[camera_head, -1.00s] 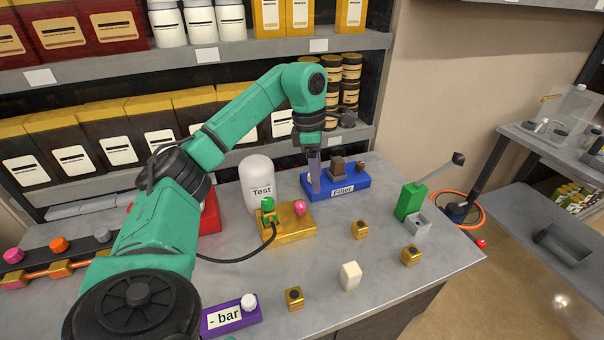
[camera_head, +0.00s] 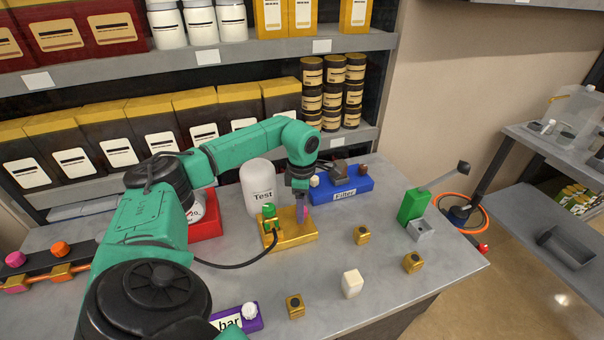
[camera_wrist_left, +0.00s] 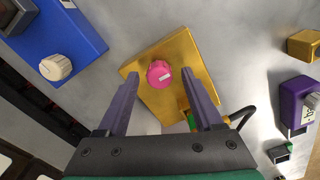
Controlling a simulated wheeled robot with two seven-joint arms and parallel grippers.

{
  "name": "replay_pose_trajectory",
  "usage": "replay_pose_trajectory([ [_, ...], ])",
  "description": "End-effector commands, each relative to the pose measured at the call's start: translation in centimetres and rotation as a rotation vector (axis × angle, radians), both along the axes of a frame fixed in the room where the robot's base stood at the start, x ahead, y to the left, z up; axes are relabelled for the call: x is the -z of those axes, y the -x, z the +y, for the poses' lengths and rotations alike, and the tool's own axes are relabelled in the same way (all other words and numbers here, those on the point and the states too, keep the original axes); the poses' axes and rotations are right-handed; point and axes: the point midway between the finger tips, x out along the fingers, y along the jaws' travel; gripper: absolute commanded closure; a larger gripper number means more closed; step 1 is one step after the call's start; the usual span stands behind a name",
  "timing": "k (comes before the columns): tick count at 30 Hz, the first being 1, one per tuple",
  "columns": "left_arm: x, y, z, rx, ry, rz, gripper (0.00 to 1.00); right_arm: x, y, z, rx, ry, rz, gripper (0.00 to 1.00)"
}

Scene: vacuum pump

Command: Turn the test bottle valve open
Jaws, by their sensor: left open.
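The white test bottle (camera_head: 258,182), labelled "Test", stands upright on the table. In front of it lies its gold block (camera_head: 289,238) with a green fitting (camera_head: 269,217) and a black hose. The pink valve knob sits on this block; in the left wrist view the knob (camera_wrist_left: 159,73) is plain to see, while in the head view the gripper mostly hides it. My left gripper (camera_head: 302,208) points down over the knob. In the left wrist view its two fingers (camera_wrist_left: 156,90) are apart, one on each side of the knob, with nothing between them held. My right gripper is out of view.
A blue filter block (camera_head: 345,189) stands behind and to the right, with a cream knob (camera_wrist_left: 56,67). A purple block (camera_head: 248,318), small gold cubes (camera_head: 361,235), a white block (camera_head: 352,284) and a green lever device (camera_head: 412,206) are around.

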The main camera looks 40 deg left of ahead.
Motion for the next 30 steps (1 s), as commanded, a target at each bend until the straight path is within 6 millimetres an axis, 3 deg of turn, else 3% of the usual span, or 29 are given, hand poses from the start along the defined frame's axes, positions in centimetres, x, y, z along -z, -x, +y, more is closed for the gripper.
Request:
replay_pose_trajectory([
  [5,0.05,-0.01,0.00,0.000,0.000,0.000,0.32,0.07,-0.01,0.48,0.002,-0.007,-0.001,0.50],
  [10,0.02,-0.02,0.00,0.000,0.000,0.000,0.93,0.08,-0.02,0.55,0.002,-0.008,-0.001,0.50],
  [11,0.02,-0.02,0.00,0.000,0.000,0.000,1.00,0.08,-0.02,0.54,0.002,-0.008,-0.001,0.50],
  [21,-0.04,-0.04,0.01,-0.028,0.000,-0.001,1.00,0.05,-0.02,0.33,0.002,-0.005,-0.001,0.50],
  [30,-0.10,-0.10,0.00,-0.185,0.001,-0.002,1.00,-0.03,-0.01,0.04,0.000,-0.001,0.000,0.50],
])
